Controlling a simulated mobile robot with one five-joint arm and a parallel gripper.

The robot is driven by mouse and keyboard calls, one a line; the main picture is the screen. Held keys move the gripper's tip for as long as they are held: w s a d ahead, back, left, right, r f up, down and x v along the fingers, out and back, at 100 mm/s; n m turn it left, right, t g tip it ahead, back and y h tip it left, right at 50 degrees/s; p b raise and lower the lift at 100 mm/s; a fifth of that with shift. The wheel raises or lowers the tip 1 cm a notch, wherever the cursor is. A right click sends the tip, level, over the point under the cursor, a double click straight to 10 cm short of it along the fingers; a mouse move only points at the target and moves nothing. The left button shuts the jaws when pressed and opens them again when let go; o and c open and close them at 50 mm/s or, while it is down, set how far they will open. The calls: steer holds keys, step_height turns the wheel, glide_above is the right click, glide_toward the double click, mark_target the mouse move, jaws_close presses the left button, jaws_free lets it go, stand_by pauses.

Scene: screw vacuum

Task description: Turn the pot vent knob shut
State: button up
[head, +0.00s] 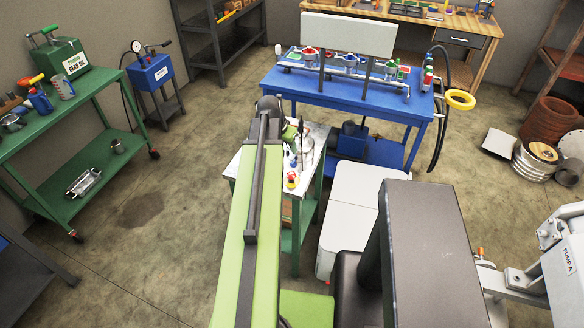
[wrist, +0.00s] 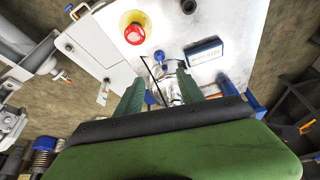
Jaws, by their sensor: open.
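A small metal-topped table (head: 316,139) stands ahead of my arm and fills the upper middle of the wrist view (wrist: 178,22). My gripper (wrist: 160,80) is open over this table, its two green fingers apart. A shiny, clear or metallic pot-like part (wrist: 173,92) shows between and below the fingers, partly hidden by them. A small blue knob (wrist: 159,56) lies just beyond the fingertips, apart from them. I cannot tell whether it is the pot's vent knob. In the head view my arm's end hides part of the table top.
A red button on a yellow base (wrist: 133,30) and a dark blue labelled box (wrist: 204,53) are on the table top. A thin black bent rod (wrist: 150,75) is close to the left finger. A blue bench (head: 262,80) stands behind, a white cabinet (head: 352,200) at right.

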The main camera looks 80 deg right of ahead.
mark_target(293, 162)
steer(key=b+x, duration=1)
steer(key=x, duration=0.2)
steer(key=shift+d+f, duration=0.1)
steer(key=shift+f, duration=0.2)
steer(key=shift+r, duration=0.1)
jaws_close()
